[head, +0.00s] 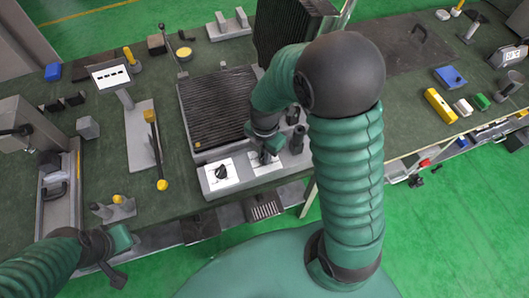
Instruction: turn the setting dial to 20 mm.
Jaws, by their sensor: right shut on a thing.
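A grey unit with a black ribbed top (218,108) stands on the bench. Its front panel has a black dial (221,172) on a white scale plate at the left. A second white scale plate (259,170) sits to its right, and my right gripper (266,157) is down over it, shut on the dial there. The gripper hides that dial, and the scale marks are too small to read. My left gripper (120,262) is low at the left, by the bench's front edge, away from the unit; its finger opening is not clear.
Dark posts (295,138) stand just right of my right gripper. A yellow block (440,105) lies at the right. The bench's front edge is close below the panel.

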